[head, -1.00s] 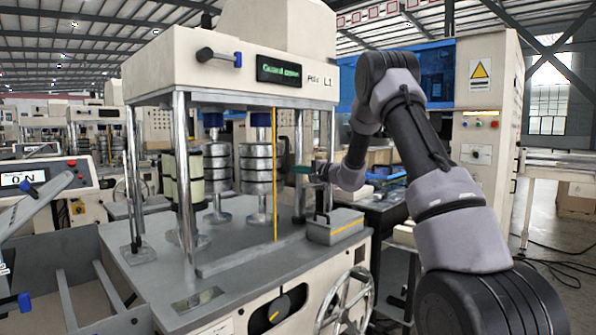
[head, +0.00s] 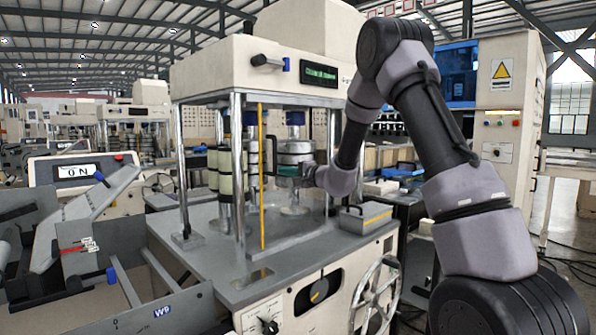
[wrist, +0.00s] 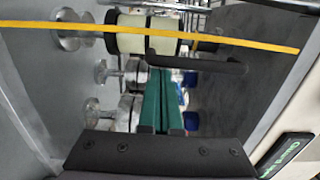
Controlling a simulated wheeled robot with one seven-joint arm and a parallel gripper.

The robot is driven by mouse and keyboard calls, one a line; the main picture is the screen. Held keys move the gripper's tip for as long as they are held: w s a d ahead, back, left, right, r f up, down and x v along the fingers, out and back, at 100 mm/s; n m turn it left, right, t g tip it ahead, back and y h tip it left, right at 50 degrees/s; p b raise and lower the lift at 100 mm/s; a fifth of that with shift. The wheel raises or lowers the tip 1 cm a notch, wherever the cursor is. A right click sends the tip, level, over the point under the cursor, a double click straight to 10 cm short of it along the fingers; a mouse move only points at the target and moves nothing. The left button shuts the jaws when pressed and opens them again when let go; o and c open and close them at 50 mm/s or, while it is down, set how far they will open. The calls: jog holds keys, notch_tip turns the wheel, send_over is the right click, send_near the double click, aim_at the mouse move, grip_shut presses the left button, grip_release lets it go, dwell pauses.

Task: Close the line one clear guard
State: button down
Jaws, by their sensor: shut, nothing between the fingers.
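The line one clear guard (head: 262,185) shows mainly as an upright yellow edge strip at the front of the L1 press; its clear panel is hard to make out. In the wrist view the yellow strip (wrist: 120,29) runs across the top, with a black handle bar (wrist: 205,64) just below it. My gripper (head: 287,170) is at the press's open front, right of the strip. Its green fingers (wrist: 162,75) are together and empty, with tips close to the handle. I cannot tell whether they touch it.
Steel posts (head: 237,160) and cream rolls (head: 225,172) stand left of the strip. A grey box (head: 365,217) sits on the deck's right corner, above a handwheel (head: 377,295). A display (head: 319,73) with green text is on the press head.

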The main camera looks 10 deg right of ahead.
jog(key=s+a, duration=0.1)
jog(key=a, duration=0.1)
jog(key=s+a, duration=0.2)
jog(key=shift+a, duration=0.1)
dwell(0.3)
jog(key=s+d, duration=0.5)
jog(key=d, duration=0.5)
jog(key=s+a+r+n+g, duration=0.2)
jog(key=s+g, duration=0.1)
jog(key=s, duration=0.4)
jog(key=s+a+r+n+g, duration=0.1)
jog(key=s+r+n+g, duration=0.15)
jog(key=s, duration=0.55)
jog(key=s+a+r+n+g, duration=0.2)
jog(key=s+g, duration=0.1)
jog(key=s, duration=0.4)
jog(key=s+d+t+h, duration=0.1)
jog(key=s+d+h, duration=0.8)
jog(key=s+d, duration=0.5)
jog(key=shift+d+f+t, duration=0.15)
jog(key=shift+d+t, duration=0.2)
